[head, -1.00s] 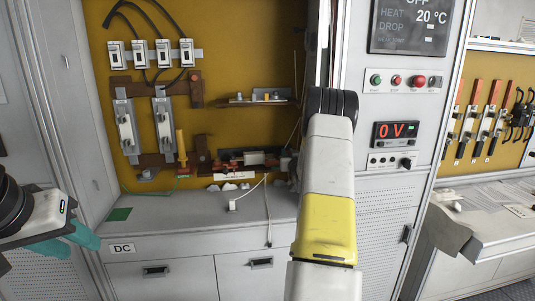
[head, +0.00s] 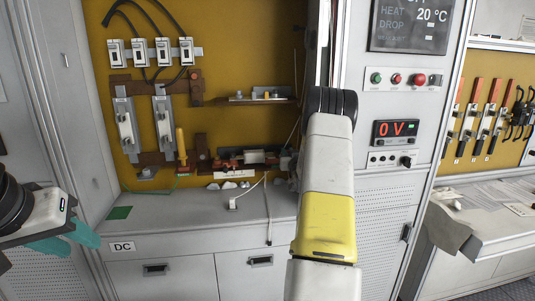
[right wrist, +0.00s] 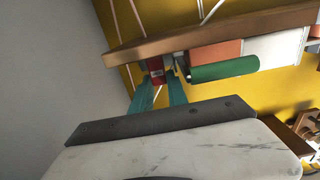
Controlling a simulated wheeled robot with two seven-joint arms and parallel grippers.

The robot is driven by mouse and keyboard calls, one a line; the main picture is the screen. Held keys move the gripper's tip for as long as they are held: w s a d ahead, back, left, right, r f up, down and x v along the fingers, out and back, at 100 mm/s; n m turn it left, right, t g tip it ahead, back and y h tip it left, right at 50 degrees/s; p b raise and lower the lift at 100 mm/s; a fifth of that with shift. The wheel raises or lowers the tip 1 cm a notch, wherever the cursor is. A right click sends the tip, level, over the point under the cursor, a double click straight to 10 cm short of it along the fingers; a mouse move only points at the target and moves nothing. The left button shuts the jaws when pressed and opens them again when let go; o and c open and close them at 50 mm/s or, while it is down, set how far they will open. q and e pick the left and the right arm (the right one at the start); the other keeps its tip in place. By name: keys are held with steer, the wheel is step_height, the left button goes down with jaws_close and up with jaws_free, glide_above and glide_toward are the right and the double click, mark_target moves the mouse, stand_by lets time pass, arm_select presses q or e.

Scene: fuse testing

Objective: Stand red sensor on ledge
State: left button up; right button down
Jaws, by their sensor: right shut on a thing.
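In the right wrist view my right gripper (right wrist: 160,88) has its two teal fingers shut on the red sensor (right wrist: 157,76), a small red piece with a pale marking. The sensor is close to a long brown bar-like ledge (right wrist: 205,35); I cannot tell whether they touch. In the head view my right arm hides its own gripper and the sensor. A narrow ledge (head: 258,101) with small metal pieces is on the yellow back panel. My left gripper (head: 72,242) is empty at the lower left, its teal fingers apart.
A green cylinder (right wrist: 223,70) and an orange block (right wrist: 215,53) sit beside the brown bar. The grey worktop (head: 175,208) has free room at its front. A horizontal fuse mount (head: 230,163) and a yellow-handled tool (head: 181,146) are at its back.

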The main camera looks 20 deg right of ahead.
stand_by(0.4)
steer(key=c, duration=1.2)
jaws_free()
